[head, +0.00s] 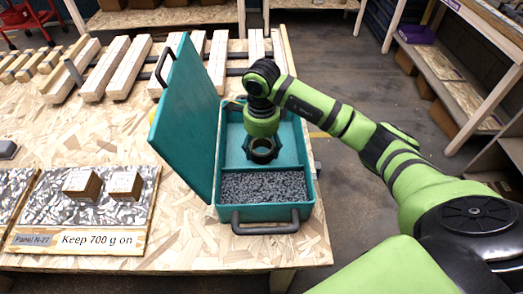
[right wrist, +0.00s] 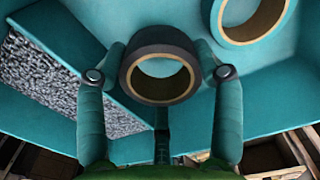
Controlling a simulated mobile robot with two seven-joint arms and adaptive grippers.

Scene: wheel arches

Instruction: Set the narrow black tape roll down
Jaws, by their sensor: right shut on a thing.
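The narrow black tape roll (head: 263,159) is in my right gripper (head: 262,141), in the back compartment of the open teal case (head: 298,150). In the right wrist view the black roll (right wrist: 160,48), with a tan core, sits between the two fingers of the right gripper (right wrist: 160,68), which are shut on its sides. Whether its underside touches the case floor cannot be told. A second, teal-coloured roll with a tan core (right wrist: 268,38) lies beyond it at the upper right. My left gripper is out of view.
The case's front compartment holds grey granules (head: 262,187); its lid (head: 188,118) stands open on the left. On the wooden table (head: 165,235) are a speckled panel (head: 130,205) with two small boxes and, at the back, wooden slats (head: 130,68). Shelving (head: 450,75) stands at right.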

